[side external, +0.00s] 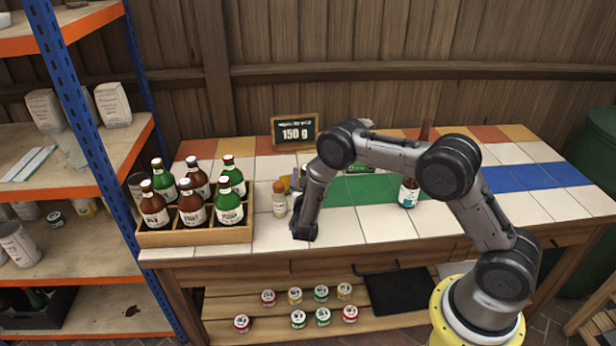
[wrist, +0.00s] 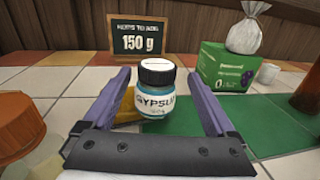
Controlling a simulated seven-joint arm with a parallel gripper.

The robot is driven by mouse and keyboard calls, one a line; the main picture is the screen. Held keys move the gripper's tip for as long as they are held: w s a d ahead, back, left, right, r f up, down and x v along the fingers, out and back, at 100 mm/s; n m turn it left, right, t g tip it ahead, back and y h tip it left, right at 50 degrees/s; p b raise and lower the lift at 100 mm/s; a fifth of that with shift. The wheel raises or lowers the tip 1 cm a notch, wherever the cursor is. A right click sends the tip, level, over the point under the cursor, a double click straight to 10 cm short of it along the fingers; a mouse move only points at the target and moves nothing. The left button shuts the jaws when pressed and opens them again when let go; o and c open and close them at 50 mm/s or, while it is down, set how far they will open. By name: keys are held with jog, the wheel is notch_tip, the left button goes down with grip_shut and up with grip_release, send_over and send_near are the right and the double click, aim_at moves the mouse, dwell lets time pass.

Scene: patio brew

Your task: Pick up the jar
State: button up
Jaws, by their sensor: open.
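The jar (wrist: 157,90) has a dark lid with a pale top and a blue and white label reading "GYPSU…". It stands upright on the tiled counter in the wrist view. My gripper (wrist: 158,74) is open, with its two purple fingers to the left and right of the jar. I see gaps between the jar and the fingers. The jar's lower part is close above the dark bar of the gripper in the picture. In the side external view my arm mostly hides the jar, and I cannot make it out clearly.
A chalkboard sign (wrist: 142,40) reading "150 g" stands behind the jar. A green box (wrist: 226,68) with a white sack (wrist: 246,28) is at right. An orange-capped bottle (side external: 280,200) and a wooden crate (side external: 195,238) of bottles stand left.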

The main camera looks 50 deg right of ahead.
jog(key=x, duration=0.4)
jog(key=shift+w+d+r, duration=0.15)
jog(key=shift+w+d, duration=0.05)
jog(key=shift+w, duration=0.15)
jog(key=shift+c, duration=0.3)
grip_shut()
